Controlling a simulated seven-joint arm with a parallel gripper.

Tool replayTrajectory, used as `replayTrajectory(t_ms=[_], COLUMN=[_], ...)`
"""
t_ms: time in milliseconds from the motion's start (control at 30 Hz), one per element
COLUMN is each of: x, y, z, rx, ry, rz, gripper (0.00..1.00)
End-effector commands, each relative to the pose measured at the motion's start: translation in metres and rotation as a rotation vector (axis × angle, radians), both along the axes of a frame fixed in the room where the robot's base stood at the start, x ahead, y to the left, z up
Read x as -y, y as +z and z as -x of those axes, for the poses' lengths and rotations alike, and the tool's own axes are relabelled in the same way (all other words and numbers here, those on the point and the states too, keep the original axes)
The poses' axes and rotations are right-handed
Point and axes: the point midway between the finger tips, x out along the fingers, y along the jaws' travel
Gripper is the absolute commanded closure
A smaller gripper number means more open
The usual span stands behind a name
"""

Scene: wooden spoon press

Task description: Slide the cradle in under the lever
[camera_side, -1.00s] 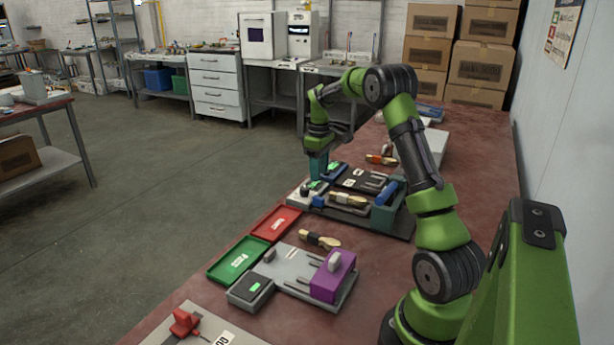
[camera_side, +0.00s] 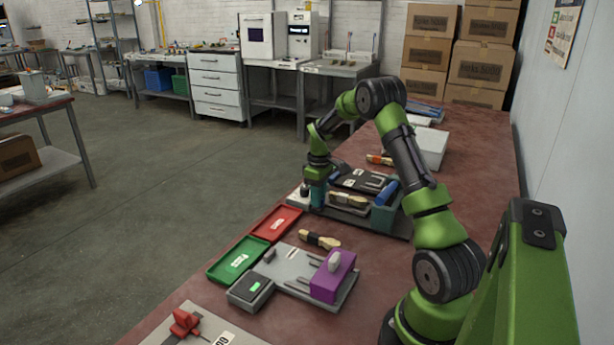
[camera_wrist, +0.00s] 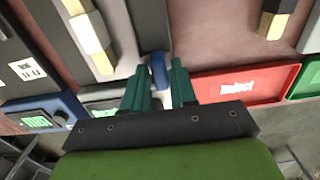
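A grey cradle (camera_side: 341,208) with a wooden spoon (camera_side: 347,199) lying in it sits on the dark base of the rear press. A blue knob (camera_wrist: 158,72) stands at the cradle's near end in the wrist view. My gripper (camera_side: 317,203) is lowered at the cradle's left end. In the wrist view its teal fingers (camera_wrist: 160,82) stand on either side of the knob, with a small gap still showing. A teal block (camera_side: 384,217) stands at the cradle's right end, with a blue bar (camera_side: 387,191) above it, perhaps the lever's handle. My gripper hides the knob in the side view.
A red tray (camera_side: 277,224) and a green tray (camera_side: 239,260) lie in front of the press. A loose spoon (camera_side: 319,240) lies beside a second fixture with a purple block (camera_side: 333,277). A white box (camera_side: 430,147) stands behind. A small display (camera_wrist: 37,121) is left of my fingers.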

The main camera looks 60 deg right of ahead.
Motion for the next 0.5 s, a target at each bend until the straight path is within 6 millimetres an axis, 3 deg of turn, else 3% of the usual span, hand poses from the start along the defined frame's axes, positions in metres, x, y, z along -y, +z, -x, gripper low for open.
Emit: replayTrajectory(t_ms=[33,167,500], x=[0.0,0.0001,0.0006], y=[0.0002,0.0003,0.0007], z=[-0.0001,-0.0001,0.0024], rx=[0.0,0.0,0.0], ry=[0.0,0.0,0.0], rz=[0.0,0.0,0.001], gripper=[0.82,1.0,1.0])
